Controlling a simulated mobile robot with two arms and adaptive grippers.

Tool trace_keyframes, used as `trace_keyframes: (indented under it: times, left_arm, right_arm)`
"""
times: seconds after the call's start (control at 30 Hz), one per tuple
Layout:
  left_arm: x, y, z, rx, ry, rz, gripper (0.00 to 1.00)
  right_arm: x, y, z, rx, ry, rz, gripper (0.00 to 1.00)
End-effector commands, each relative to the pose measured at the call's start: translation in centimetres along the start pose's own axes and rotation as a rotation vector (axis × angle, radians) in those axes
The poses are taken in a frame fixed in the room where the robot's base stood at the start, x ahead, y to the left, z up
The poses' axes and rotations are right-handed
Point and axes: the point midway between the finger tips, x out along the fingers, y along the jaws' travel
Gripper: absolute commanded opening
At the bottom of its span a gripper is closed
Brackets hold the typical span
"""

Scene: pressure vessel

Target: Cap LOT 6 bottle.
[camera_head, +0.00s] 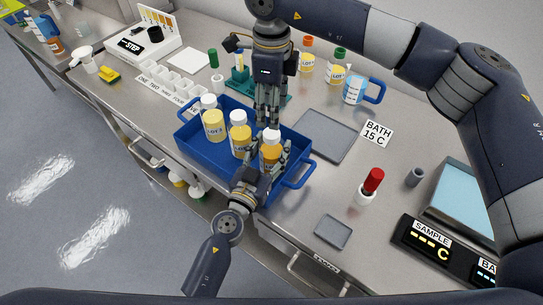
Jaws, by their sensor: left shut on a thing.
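A bottle with amber contents (267,160) stands at the right end of the blue tray (298,150), with a white cap (271,136) at its top. Its label is mostly hidden by fingers. My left gripper (272,160) is shut on this bottle from the front. My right gripper (268,121) points down just above the white cap, its fingers close together; whether they touch the cap is unclear. Two other white-capped bottles, one pale yellow (213,126) and one amber (240,141), stand in the tray to the left. Their lot numbers are too small to read surely.
Behind are an orange-capped bottle (307,58), a green-capped bottle (337,73) and a blue-handled jug (355,90). A grey bath plate (325,137) lies right of the tray. A red-topped item (371,183) stands farther right, near a small grey pad (333,232).

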Motion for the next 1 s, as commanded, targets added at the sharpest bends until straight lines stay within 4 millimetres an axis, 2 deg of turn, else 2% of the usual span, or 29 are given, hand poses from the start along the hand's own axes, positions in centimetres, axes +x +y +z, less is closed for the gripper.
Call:
trace_keyframes:
  times: [0.17,0.4,0.53,0.7,0.97,1.0]
  left_arm:
    - [0.0,0.0,0.1,0.000,-0.002,0.000,0.00]
    - [0.0,0.0,0.1,0.000,-0.002,0.000,0.00]
    - [0.0,0.0,0.1,0.000,-0.002,0.000,0.00]
    - [0.0,0.0,0.1,0.000,-0.002,0.000,0.00]
    - [0.0,0.0,0.1,0.000,-0.002,0.000,0.00]
    - [0.0,0.0,0.1,0.000,-0.002,0.000,0.00]
  right_arm:
    - [1.7,0.1,0.0,0.001,0.001,0.004,0.51]
    - [5.5,0.1,-0.1,0.001,0.002,0.003,0.51]
    - [7.0,0.0,-0.1,0.002,0.001,0.002,0.51]
    - [7.9,0.0,0.0,0.002,0.000,0.001,0.51]
    - [8.0,0.0,0.0,0.002,0.000,0.000,0.51]
    - [8.0,0.0,0.0,0.002,0.000,0.001,0.47]
